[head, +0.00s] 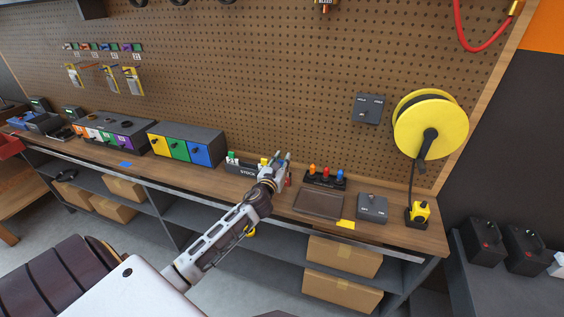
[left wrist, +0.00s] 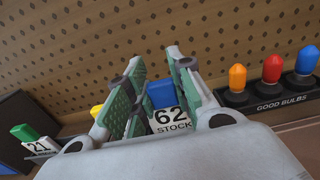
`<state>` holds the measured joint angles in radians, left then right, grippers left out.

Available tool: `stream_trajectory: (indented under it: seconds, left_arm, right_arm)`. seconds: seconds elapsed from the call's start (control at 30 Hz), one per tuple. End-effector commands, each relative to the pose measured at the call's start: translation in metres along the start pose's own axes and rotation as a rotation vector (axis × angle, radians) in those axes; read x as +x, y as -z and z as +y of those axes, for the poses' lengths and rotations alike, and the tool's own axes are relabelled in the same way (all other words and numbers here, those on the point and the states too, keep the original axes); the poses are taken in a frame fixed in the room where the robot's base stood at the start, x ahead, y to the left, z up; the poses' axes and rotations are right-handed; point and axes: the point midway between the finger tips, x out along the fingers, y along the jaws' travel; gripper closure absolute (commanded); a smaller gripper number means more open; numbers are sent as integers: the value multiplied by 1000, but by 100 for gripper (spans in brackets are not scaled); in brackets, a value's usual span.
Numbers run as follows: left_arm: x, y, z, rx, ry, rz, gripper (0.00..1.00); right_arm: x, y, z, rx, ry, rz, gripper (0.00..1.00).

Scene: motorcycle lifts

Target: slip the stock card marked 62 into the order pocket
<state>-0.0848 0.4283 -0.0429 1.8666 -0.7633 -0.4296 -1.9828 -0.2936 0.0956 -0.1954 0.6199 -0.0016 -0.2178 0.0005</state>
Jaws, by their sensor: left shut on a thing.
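The stock card marked 62 (left wrist: 168,115) has a blue top and a white face. It is between the finger pads of my left gripper (left wrist: 155,62), which is shut on it. In the head view my left gripper (head: 281,159) is at the right end of the stock rack (head: 243,168), close to the bench top. The fingers hide the card's edges, and I cannot tell whether it is clear of the rack. A card marked 21 (left wrist: 38,145) with a green top stands to the left. I cannot make out the order pocket for certain; small pockets (head: 110,78) hang on the pegboard at the left.
A holder with orange, red and blue bulbs (head: 325,178) stands right of the gripper. A brown tray (head: 318,204) and a grey box (head: 372,207) lie in front. Coloured drawers (head: 187,147) stand left of the rack. The pegboard (head: 250,80) rises behind the bench.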

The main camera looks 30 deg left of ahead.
Motion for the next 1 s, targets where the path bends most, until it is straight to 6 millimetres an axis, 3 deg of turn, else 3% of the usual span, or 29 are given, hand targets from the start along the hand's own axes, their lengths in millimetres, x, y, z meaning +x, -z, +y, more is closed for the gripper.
stream_trajectory:
  seconds: [0.23,0.27,0.43,1.0]
  left_arm:
    - [0,0,0,0,0,0,93]
    - [0,0,0,0,0,0,73]
    - [0,0,0,0,0,0,52]
    - [-6,0,0,0,0,1,52]
  right_arm:
    - [0,0,-2,-1,2,0,60]
    - [0,0,-2,-1,2,0,60]
    - [0,0,-2,-1,2,0,60]
    - [0,-1,-2,-1,2,-1,60]
